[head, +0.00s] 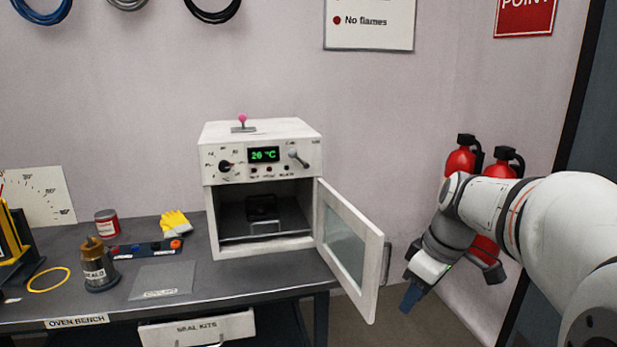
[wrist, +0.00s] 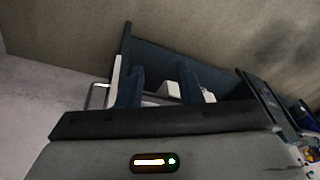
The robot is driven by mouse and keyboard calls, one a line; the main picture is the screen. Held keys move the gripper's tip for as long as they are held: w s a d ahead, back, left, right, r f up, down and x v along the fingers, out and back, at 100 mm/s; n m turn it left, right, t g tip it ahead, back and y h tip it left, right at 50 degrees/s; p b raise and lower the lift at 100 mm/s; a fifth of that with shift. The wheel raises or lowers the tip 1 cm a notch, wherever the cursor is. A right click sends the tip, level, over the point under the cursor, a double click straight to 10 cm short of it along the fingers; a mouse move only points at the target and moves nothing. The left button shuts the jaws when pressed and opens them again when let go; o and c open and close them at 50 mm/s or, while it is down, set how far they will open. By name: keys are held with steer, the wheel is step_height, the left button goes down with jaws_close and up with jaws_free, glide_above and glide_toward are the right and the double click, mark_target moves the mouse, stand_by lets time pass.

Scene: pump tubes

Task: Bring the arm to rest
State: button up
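My gripper (head: 410,297) hangs at the right of the head view, pointing down and to the left, to the right of the open oven door and off the bench. In the wrist view its two dark blue fingers (wrist: 160,84) stand apart with nothing held between them. My white arm reaches in from the right edge of the head view. The white oven (head: 262,160) stands on the bench, its display reading 26 °C. Its door (head: 349,250) is swung wide open. A dark object (head: 263,208) sits inside the oven chamber.
A seal kits drawer (head: 197,329) shows below. Red fire extinguishers (head: 461,160) stand behind my arm. Floor is clear below my gripper.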

steer(key=s+a+m+h+p, duration=0.1)
steer(key=s+a+m+p, duration=0.1)
steer(key=s, duration=0.4)
steer(key=s+a+m+t+h+p, duration=0.1)
steer(key=s+a+m+p, duration=0.1)
steer(key=s+m+p, duration=0.2)
steer(key=s+m, duration=0.3)
steer(key=shift+s+f, duration=0.25)
steer(key=shift+s, duration=0.05)
